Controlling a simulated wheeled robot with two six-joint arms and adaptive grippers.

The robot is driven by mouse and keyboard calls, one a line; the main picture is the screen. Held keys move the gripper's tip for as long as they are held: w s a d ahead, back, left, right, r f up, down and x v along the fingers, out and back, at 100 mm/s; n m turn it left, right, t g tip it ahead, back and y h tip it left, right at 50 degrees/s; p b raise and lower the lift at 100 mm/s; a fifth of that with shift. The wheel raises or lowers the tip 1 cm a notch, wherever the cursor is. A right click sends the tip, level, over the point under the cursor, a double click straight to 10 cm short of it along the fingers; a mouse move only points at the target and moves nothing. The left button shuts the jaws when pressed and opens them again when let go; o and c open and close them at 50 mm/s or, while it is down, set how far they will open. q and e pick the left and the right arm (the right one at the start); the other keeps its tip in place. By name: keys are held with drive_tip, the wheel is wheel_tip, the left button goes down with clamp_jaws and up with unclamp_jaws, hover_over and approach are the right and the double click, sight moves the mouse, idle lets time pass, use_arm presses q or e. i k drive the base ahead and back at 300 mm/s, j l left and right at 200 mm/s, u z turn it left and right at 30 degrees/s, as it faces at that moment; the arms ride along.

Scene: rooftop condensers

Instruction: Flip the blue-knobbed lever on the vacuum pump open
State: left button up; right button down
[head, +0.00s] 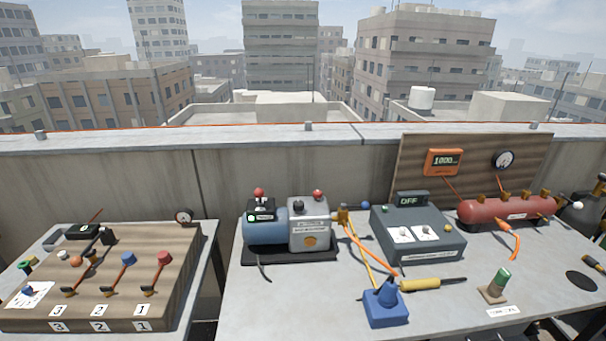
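The vacuum pump (308,227) stands on the middle table, with a blue motor at its left, a grey body and a black base. A brass valve (343,215) sits at its right side, with orange and yellow hoses running down from it. The lever's blue knob (365,206) shows just right of the brass valve, near the back left corner of the grey control box. The lever arm is too small to make out clearly. Neither of my grippers is in view.
A control box (418,240) reading OFF stands close right of the knob. A red tank (508,210) is further right. A blue block (386,305) and yellow-handled tool (422,284) lie in front. A wooden lever board (185,262) is on the left table.

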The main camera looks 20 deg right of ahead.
sight(365, 205)
drive_tip(key=l+z, duration=0.25)
drive_tip(key=l, duration=0.45)
drive_tip(key=l+z, duration=0.25)
drive_tip(key=l, duration=0.45)
drive_tip(key=k, duration=0.05)
